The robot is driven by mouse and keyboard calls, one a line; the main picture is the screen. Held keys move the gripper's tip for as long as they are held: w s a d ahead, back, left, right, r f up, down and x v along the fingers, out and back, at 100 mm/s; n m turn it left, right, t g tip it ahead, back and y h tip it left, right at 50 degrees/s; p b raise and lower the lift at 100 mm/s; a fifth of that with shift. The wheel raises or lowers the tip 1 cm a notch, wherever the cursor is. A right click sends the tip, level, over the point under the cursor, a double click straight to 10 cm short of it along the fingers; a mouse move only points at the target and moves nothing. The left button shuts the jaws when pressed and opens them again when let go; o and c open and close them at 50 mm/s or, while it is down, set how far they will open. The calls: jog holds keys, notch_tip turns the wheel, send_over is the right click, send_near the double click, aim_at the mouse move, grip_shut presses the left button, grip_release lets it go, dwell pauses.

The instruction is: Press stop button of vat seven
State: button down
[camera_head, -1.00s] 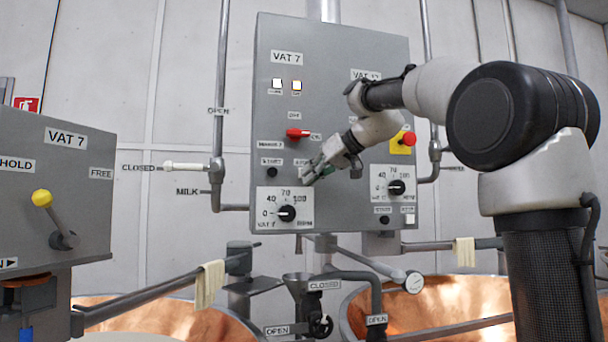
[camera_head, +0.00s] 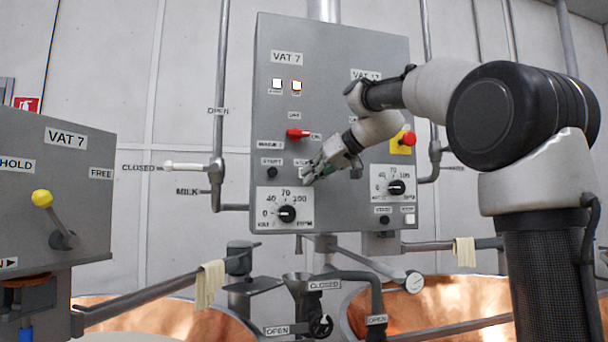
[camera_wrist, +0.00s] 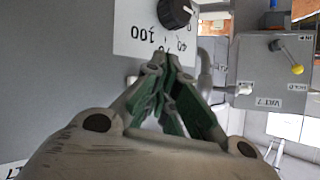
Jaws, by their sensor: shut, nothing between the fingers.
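The vat seven control box (camera_head: 335,40) is a grey panel with a VAT 7 label at its upper left. Its left column has two lit lamps, a red switch (camera_head: 298,133), a black start button (camera_head: 272,172) and a black dial (camera_head: 287,213). A second label, right of the start label, is partly covered by my gripper; the button under it is hidden. My gripper (camera_head: 308,182) is shut and empty, its tips just above the dial plate's upper right corner. In the wrist view, the green-padded fingers (camera_wrist: 163,62) meet beside the dial plate (camera_wrist: 140,30); contact cannot be told.
A red mushroom button on yellow (camera_head: 405,141) and a second dial (camera_head: 397,187) sit on the panel's right half. A grey box with a yellow-knobbed lever (camera_head: 42,199) stands at left. Pipes and copper vats (camera_head: 180,318) lie below the panel.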

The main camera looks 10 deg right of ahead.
jog(key=shift+w, duration=0.1)
jog(key=shift+w, duration=0.35)
jog(key=shift+w, duration=0.5)
dwell(0.9)
jog(key=shift+s, duration=0.95)
jog(key=s, duration=0.5)
dwell(0.9)
